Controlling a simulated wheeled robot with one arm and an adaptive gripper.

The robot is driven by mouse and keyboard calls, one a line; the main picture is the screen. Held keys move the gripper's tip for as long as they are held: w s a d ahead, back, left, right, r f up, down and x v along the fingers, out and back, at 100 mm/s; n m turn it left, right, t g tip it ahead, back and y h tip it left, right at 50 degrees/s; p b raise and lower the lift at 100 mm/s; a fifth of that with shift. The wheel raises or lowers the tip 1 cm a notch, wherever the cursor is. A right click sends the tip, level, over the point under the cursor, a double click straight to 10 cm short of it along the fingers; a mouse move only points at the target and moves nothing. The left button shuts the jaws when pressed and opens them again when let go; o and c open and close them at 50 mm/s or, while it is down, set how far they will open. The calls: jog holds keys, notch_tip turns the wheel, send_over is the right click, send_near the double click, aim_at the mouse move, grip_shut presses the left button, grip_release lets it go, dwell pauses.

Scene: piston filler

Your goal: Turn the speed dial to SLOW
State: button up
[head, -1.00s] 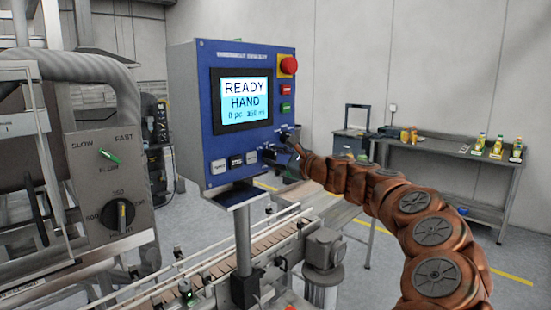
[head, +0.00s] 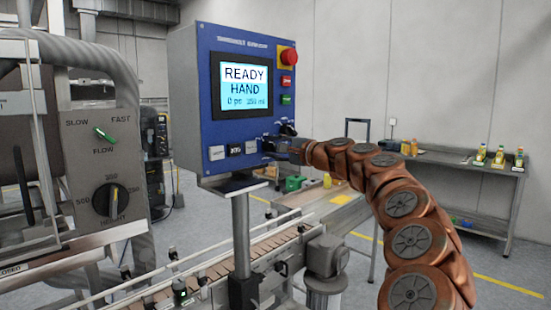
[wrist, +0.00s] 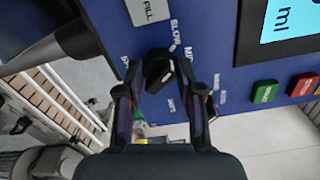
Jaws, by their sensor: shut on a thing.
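The speed dial (wrist: 158,68) is a small black knob on the blue panel, seen in the wrist view with SLOW and MID printed beside it. A pale mark shows on its right side; I cannot tell exactly which word it points at. My gripper (wrist: 160,92) has one dark finger on each side of the dial and is shut on it. In the head view my gripper (head: 279,147) is at the panel's lower right corner and largely hides the dial there. Another black knob (head: 288,128) is just above it.
The blue control panel (head: 184,105) has a lit screen (head: 244,88) reading READY HAND, a red emergency button (head: 288,57) and several push buttons. A conveyor (head: 240,248) runs below. A grey filler box (head: 75,165) with its own knobs is at left. A workbench (head: 450,158) stands behind.

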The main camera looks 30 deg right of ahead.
jog(key=shift+n+b, duration=0.55)
jog(key=shift+n, duration=0.15)
jog(key=o, duration=1.1)
jog(key=shift+o, duration=0.2)
jog(key=shift+s, duration=0.15)
jog(key=v, duration=1.1)
jog(key=shift+s+d, duration=0.2)
jog(key=shift+s, duration=0.15)
jog(key=shift+a, duration=0.1)
